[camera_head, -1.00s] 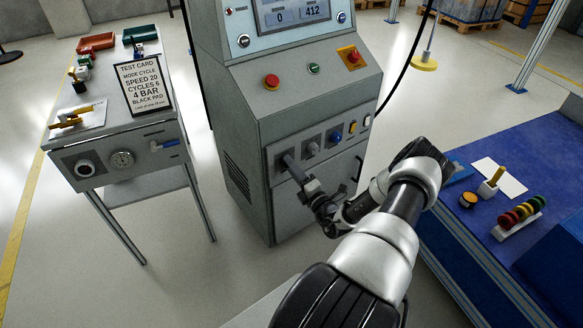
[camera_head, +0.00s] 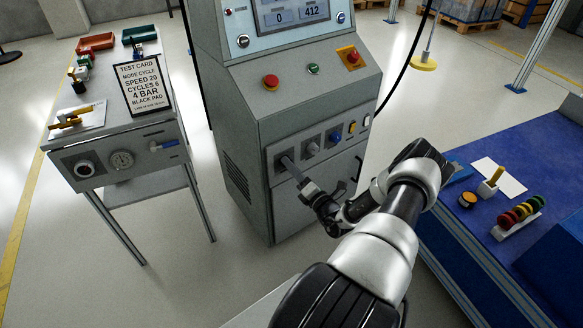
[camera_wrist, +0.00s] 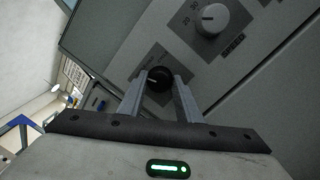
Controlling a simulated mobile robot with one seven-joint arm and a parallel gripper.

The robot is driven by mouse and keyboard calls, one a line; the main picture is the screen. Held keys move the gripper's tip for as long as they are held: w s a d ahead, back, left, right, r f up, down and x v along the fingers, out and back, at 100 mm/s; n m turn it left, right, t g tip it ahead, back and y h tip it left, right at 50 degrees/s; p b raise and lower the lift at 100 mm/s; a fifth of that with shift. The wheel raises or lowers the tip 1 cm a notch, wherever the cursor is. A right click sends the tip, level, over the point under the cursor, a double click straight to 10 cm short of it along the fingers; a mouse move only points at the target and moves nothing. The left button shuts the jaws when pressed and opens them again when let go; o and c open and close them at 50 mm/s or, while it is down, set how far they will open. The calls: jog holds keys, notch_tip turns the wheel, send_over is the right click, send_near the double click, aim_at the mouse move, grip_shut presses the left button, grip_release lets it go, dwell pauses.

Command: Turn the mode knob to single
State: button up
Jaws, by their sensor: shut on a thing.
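The mode knob (camera_wrist: 158,78) is a round black knob on a grey square plate, seen in the wrist view between my two fingers. In the head view it is at the far left of the row of controls on the grey machine cabinet (camera_head: 305,110), mostly hidden by the fingers. My gripper (camera_head: 291,165) reaches the cabinet front from the lower right. Its fingers are shut on the black knob, one on each side. The knob's pointer and mode labels are too small and shaded to read.
A white speed knob (camera_wrist: 208,19) is beside the black one. A blue knob (camera_head: 335,136) and yellow button (camera_head: 352,127) are further right. A red button (camera_head: 271,81) is above. A test card (camera_head: 143,87) reading "mode cycle" stands on the left bench. A blue-topped table (camera_head: 470,225) is at right.

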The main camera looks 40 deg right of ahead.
jog(key=o, duration=1)
jog(key=shift+o, duration=0.2)
jog(key=s+f+p, duration=0.2)
jog(key=s, duration=1.5)
jog(key=shift+s+a, duration=0.2)
jog(key=shift+a, duration=0.2)
jog(key=shift+r, duration=0.1)
